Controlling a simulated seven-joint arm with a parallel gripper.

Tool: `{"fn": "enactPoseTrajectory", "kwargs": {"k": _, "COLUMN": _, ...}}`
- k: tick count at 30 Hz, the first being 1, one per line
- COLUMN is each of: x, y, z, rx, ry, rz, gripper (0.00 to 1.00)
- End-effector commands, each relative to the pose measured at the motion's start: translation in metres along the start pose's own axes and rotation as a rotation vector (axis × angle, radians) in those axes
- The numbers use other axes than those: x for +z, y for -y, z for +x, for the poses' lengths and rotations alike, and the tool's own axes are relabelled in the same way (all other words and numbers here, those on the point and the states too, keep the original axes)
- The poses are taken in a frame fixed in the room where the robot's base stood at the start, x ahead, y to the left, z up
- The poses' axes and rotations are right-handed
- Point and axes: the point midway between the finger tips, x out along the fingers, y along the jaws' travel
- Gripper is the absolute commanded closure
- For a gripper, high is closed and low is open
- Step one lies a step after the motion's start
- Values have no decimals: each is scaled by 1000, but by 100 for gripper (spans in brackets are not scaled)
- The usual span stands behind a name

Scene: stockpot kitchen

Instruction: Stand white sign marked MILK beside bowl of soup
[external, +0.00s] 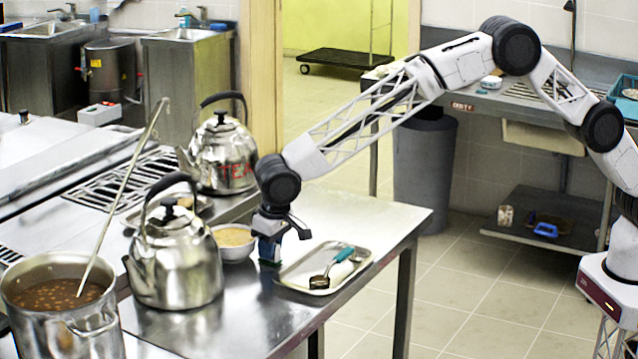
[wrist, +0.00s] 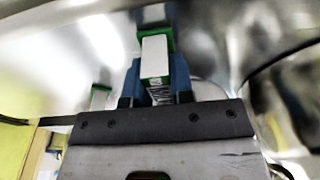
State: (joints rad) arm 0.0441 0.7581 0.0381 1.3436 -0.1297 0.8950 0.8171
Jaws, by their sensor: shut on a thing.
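My gripper (external: 270,248) is low over the steel table, just right of the bowl of soup (external: 234,241). In the wrist view its blue fingers (wrist: 160,85) are shut on a small white block with green edges (wrist: 155,50), which appears to be the sign. Its MILK marking cannot be read from here. The bowl is white with tan soup. I cannot tell whether the sign touches the table.
A steel kettle (external: 176,262) stands left of the bowl, and a kettle marked TEA (external: 222,160) stands behind. A tray (external: 286,280) with a teal-handled ladle (external: 322,280) lies right of my gripper. A stockpot (external: 75,328) is front left. The table's right end is clear.

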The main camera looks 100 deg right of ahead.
Motion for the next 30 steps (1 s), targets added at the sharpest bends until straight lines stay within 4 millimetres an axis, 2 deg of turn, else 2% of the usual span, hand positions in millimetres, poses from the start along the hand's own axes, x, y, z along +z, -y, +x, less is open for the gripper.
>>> {"fn": "enactPoseTrajectory", "kwargs": {"k": 5, "x": 0, "y": 0, "z": 3, "rx": 0, "ry": 0, "rz": 0, "gripper": 100}}
{"fn": "enactPoseTrajectory", "kwargs": {"k": 6, "x": 0, "y": 0, "z": 3, "rx": 0, "ry": 0, "rz": 0, "gripper": 74}}
{"fn": "enactPoseTrajectory", "kwargs": {"k": 10, "x": 0, "y": 0, "z": 3, "rx": 0, "ry": 0, "rz": 0, "gripper": 54}}
{"fn": "enactPoseTrajectory", "kwargs": {"k": 23, "x": 0, "y": 0, "z": -1, "rx": 0, "ry": -1, "rz": 0, "gripper": 53}}
{"fn": "enactPoseTrajectory", "kwargs": {"k": 30, "x": 0, "y": 0, "z": -22, "rx": -2, "ry": -2, "rz": 0, "gripper": 53}}
